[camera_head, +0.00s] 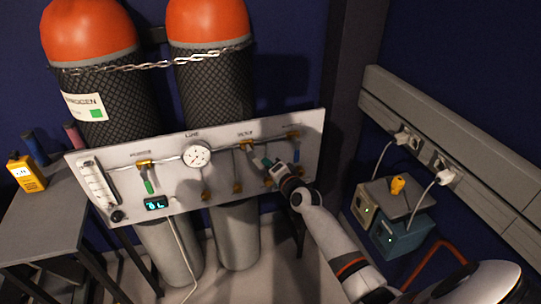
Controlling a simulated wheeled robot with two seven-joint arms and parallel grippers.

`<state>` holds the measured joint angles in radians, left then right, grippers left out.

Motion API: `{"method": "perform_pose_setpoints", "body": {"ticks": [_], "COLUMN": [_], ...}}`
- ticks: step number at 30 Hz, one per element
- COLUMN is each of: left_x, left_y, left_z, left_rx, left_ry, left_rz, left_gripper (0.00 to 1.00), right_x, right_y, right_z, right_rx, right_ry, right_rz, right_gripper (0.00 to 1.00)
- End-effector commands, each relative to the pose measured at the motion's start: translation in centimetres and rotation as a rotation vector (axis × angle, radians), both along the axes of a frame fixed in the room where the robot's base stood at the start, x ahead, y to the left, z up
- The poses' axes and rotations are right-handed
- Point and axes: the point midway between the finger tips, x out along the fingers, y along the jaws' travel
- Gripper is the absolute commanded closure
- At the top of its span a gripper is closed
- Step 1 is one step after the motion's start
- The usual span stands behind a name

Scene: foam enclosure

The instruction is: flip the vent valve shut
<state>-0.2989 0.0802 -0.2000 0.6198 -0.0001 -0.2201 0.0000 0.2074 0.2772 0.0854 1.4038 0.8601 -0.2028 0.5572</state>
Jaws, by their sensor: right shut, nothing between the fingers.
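A pale gas panel (225,170) is fixed in front of two gas cylinders. A brass valve with a green handle pointing down (148,186) sits on the panel's left part. Another brass valve (246,146) sits right of the round gauge (197,156), and a brass fitting (293,135) sits near the right end. The small labels are too blurred to tell which is the vent valve. My right gripper (272,169) is shut and empty at the panel's right part, close below and right of the second valve; it partly hides that area, and contact cannot be told. My left gripper is out of view.
Orange-topped cylinders (210,80) stand behind the panel, held by a chain (150,63). A grey table (45,220) with a yellow meter (27,173) is at left. Boxes (402,232) with plugged cables stand at right below a wall rail (450,130).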

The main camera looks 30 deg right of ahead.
Motion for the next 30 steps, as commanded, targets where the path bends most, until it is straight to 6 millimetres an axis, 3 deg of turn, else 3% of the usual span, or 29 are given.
{"method": "perform_pose_setpoints", "body": {"ticks": [3, 13, 30], "left_x": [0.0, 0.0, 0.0], "left_y": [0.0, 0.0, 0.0], "left_z": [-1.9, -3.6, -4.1], "left_rx": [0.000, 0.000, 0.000], "left_ry": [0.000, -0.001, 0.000], "left_rz": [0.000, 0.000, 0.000], "left_gripper": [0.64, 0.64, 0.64], "right_x": [0.1, 0.4, 0.6], "right_y": [0.5, 1.7, 2.3], "right_z": [-1.1, -1.6, -1.8], "right_rx": [0.103, 0.332, 0.323], "right_ry": [-0.024, -0.080, -0.078], "right_rz": [0.002, 0.001, 0.001], "right_gripper": [1.00, 1.00, 1.00]}}
